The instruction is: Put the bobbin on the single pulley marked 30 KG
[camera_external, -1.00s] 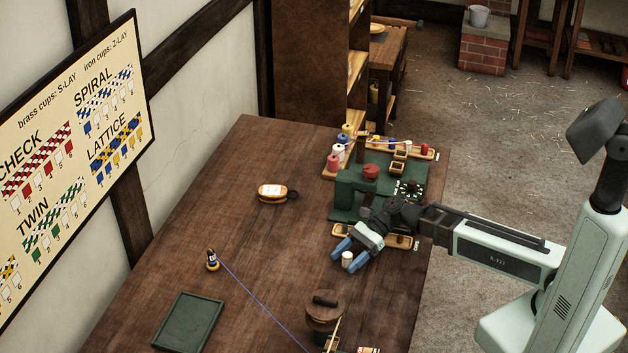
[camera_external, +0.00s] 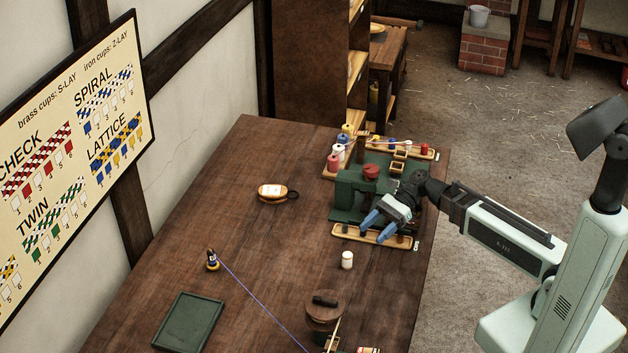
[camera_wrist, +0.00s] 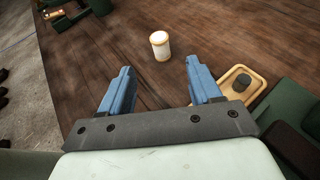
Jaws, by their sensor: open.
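A small white bobbin (camera_external: 347,260) stands upright on the bench, apart from my gripper. It also shows in the wrist view (camera_wrist: 160,46), beyond the fingertips. My gripper (camera_external: 375,231) is open and empty, its blue fingers over the long wooden tray. The wrist view shows both fingers spread with nothing between them (camera_wrist: 158,68). A wooden pulley block (camera_external: 272,192) with a pale label and a dark ring lies on the bench to the left. Another thing with a red and white label (camera_external: 368,350) is cut off at the bottom edge. I cannot read either label.
A long wooden tray (camera_external: 347,236) lies before the green machine (camera_external: 347,190). Coloured spools (camera_external: 333,162) stand behind. A dark blue bobbin (camera_external: 212,262) has blue cord running from it. A green tray (camera_external: 189,322) and a round wooden piece (camera_external: 323,310) lie nearer. The bench middle is clear.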

